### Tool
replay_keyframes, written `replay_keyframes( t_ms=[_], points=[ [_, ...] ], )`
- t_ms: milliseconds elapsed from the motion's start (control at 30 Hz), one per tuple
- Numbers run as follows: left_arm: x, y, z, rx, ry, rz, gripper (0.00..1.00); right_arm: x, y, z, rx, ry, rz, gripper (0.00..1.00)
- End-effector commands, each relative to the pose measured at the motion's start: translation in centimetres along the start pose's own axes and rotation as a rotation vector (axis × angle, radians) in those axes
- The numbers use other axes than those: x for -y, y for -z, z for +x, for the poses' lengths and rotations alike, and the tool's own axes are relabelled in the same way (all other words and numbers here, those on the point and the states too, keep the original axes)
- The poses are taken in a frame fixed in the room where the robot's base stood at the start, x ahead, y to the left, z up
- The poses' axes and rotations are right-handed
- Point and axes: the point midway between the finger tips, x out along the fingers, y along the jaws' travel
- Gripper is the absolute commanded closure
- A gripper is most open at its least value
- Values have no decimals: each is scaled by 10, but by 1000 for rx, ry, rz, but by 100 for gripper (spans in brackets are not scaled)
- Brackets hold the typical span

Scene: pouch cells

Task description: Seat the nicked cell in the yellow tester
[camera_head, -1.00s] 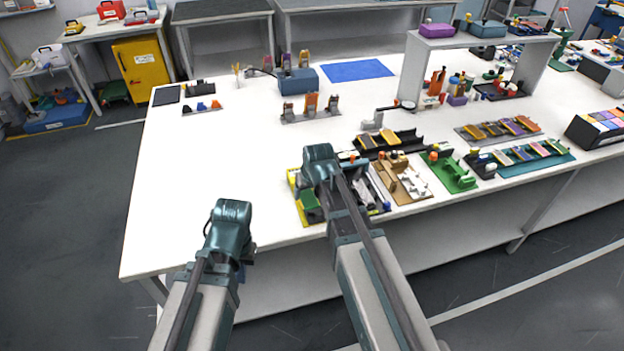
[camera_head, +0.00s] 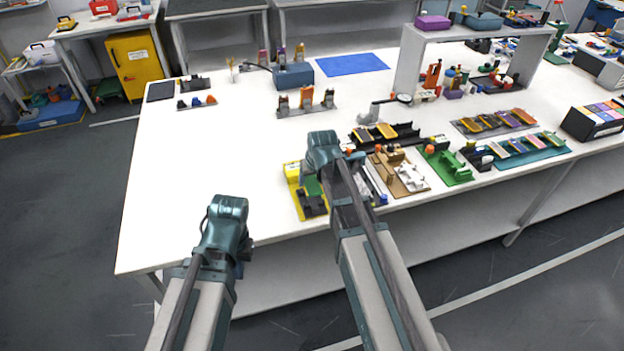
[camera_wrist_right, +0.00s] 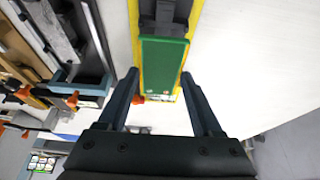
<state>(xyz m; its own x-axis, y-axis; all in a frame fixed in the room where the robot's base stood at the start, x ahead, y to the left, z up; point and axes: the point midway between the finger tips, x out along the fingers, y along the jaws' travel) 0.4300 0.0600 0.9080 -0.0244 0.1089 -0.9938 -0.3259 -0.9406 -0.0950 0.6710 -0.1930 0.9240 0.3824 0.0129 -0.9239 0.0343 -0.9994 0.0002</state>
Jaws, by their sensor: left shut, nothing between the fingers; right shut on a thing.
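My right gripper (camera_head: 322,150) is over the yellow tester (camera_head: 292,172), near the table's front edge. In the right wrist view the right gripper (camera_wrist_right: 160,77) is shut on a flat green cell (camera_wrist_right: 163,66), one finger along each side. The green cell shows in the head view (camera_head: 313,187) above the tester, whose dark fixture (camera_head: 314,206) is uncovered in front. The tester's yellow base (camera_wrist_right: 196,18) shows behind the cell. I see no nick, and I cannot tell whether the cell touches the tester.
A tan fixture (camera_head: 412,180) and a green fixture (camera_head: 455,173) stand right of the tester. Behind are a black rack (camera_head: 405,132) and a row of upright clips (camera_head: 307,108). The table (camera_head: 200,150) is clear to the left.

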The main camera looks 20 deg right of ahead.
Motion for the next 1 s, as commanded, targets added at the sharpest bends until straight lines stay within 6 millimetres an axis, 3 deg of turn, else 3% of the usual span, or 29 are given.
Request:
replay_keyframes(
  t_ms=[500, 933, 967, 1000],
  points=[
    [-5, 3, 51, 0, 0, 0, 100, 0, -20, 48, 0, 0, 0, 82],
    [-5, 3, 56, 0, 0, 0, 100, 0, -22, 52, 0, 0, 0, 82],
    [-5, 3, 56, 0, 0, 0, 100, 0, -22, 52, 0, 0, 0, 31],
    [-5, 3, 56, 0, 0, 0, 100, 0, -22, 52, 0, 0, 0, 24]
  ],
)
